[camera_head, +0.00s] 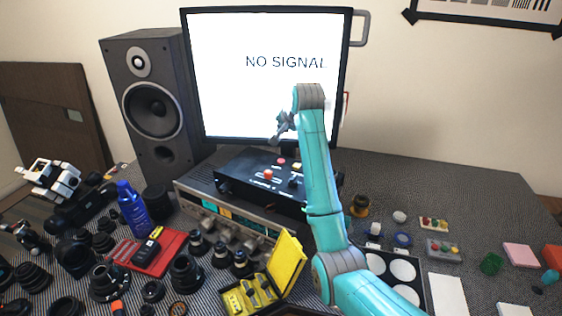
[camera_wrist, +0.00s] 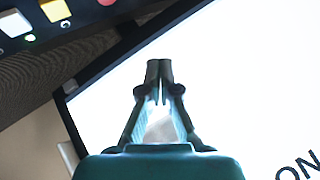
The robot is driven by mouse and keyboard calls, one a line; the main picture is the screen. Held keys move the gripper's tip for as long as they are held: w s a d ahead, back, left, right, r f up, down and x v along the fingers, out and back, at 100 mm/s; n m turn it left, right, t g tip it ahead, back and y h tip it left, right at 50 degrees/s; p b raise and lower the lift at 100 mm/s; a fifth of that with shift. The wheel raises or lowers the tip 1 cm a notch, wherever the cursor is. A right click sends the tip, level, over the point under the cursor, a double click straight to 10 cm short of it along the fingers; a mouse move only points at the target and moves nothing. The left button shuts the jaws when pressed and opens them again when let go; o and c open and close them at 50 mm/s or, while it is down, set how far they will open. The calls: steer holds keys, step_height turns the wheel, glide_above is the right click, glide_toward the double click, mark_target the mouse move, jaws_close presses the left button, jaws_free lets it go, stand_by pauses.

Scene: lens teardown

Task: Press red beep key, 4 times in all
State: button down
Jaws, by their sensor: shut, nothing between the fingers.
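A black control box (camera_head: 240,190) stands in the middle of the table, on top of a grey and beige device. Its top carries a red knob-like part (camera_head: 268,174) at the front and a flatter red key (camera_head: 281,160) at the back. I cannot read the labels, so which one is the beep key is unclear. In the wrist view a red round part (camera_wrist: 107,2) is cut by the top edge, near a yellow key (camera_wrist: 55,10) and a white key (camera_wrist: 15,22). My gripper (camera_head: 275,141) is shut and empty, above and behind the box, in front of the monitor, touching no key.
The monitor (camera_head: 265,100) reads "NO SIGNAL" behind the box. A speaker (camera_head: 153,105) stands to its left. A yellow open case (camera_head: 288,262), lenses and a blue bottle (camera_head: 132,208) crowd the front left. A tray of white discs (camera_head: 402,268) lies at right.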

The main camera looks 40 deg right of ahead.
mark_target(282, 161)
steer(key=shift+f, duration=4.45)
steer(key=shift+f, duration=0.15)
steer(key=shift+f, duration=0.2)
steer(key=shift+f, duration=0.5)
steer(key=shift+r, duration=0.9)
steer(key=shift+r, duration=2.5)
